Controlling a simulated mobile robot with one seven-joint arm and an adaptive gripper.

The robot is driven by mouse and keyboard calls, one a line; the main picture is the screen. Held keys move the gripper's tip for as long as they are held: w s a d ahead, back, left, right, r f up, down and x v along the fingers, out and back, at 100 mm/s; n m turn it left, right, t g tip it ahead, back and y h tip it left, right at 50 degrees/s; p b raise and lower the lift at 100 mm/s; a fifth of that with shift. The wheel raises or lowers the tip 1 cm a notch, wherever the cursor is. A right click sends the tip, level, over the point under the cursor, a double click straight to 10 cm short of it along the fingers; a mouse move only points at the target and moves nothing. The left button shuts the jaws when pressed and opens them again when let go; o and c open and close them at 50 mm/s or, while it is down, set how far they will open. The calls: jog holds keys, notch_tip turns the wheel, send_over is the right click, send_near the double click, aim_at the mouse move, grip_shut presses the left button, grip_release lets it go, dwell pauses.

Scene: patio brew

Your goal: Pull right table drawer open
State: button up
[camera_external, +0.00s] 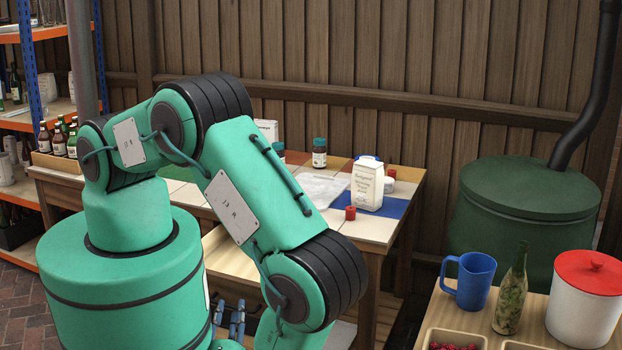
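The tiled wooden table (373,232) stands behind my arm. My arm rises from its base, bends over and comes down in front of the table's right part, covering much of its front. Light wood boards (229,262) show below the tabletop between my arm links; I cannot tell whether they are an open drawer or a shelf. No drawer handle is visible. Small blue-grey parts (237,318) show low beside my last arm link; they may be my gripper, but its fingers cannot be made out.
A white carton (367,186), a red cap (350,213), a dark jar (319,153) and a clear bag (322,190) are on the table. At lower right, a side table holds a blue jug (473,281), a bottle (511,292) and a red-lidded pot (584,305). A green vessel (525,215) stands behind.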

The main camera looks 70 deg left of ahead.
jog(key=shift+w+a, duration=0.15)
jog(key=shift+a, duration=0.4)
jog(key=shift+r, duration=0.1)
jog(key=shift+c, duration=0.6)
grip_shut()
